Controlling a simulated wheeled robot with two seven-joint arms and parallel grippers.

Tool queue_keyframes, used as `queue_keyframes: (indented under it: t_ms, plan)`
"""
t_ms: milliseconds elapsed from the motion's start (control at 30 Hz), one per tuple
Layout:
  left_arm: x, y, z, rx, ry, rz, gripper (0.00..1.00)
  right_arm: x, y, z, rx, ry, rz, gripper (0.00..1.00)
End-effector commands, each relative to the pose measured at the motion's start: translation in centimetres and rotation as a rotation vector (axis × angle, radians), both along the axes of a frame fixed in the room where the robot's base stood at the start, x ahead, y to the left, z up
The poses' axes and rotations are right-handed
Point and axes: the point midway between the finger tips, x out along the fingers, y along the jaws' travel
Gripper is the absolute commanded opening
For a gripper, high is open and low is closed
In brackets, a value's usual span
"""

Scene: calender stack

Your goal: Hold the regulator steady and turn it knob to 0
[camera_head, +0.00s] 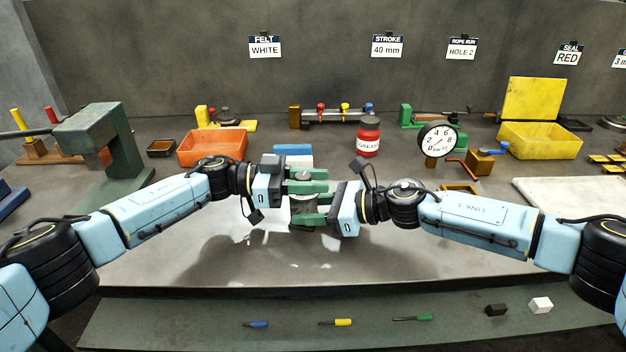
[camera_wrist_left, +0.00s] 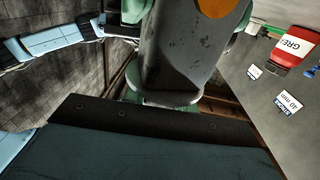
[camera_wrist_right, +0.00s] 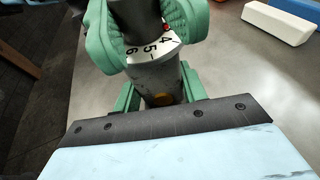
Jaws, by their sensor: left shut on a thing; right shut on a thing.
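In the right wrist view, the dark knob (camera_wrist_right: 137,14) sits between ribbed green finger pads. Below it, a white scale ring (camera_wrist_right: 152,52) shows 6, 5 and 4, with a red mark beside the 4. The 0 is not visible. The left wrist view shows grey metal (camera_wrist_left: 180,60) with an orange disc up close.
Blue and white blocks (camera_head: 292,150) lie behind the grippers, and a red jar (camera_head: 368,138) and a round gauge (camera_head: 437,140) stand further right. An orange bin (camera_head: 212,147) is at the back left, a yellow bin (camera_head: 540,140) at the back right.

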Motion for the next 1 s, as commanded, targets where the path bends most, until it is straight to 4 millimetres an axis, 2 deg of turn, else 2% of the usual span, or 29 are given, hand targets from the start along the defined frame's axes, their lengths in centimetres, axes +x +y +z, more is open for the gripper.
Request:
queue_keyframes:
  t_ms: [367,1000]
  plan:
    - [0.15,0.02,-0.1,0.0,0.0,0.112,0.04,-0.07,0.0,-0.15,-0.002,0.001,0.001,0.29]
    - [0.89,0.09,0.04,-0.008,0.002,0.682,0.04,-0.09,0.04,-0.14,-0.001,0.002,0.002,0.29]
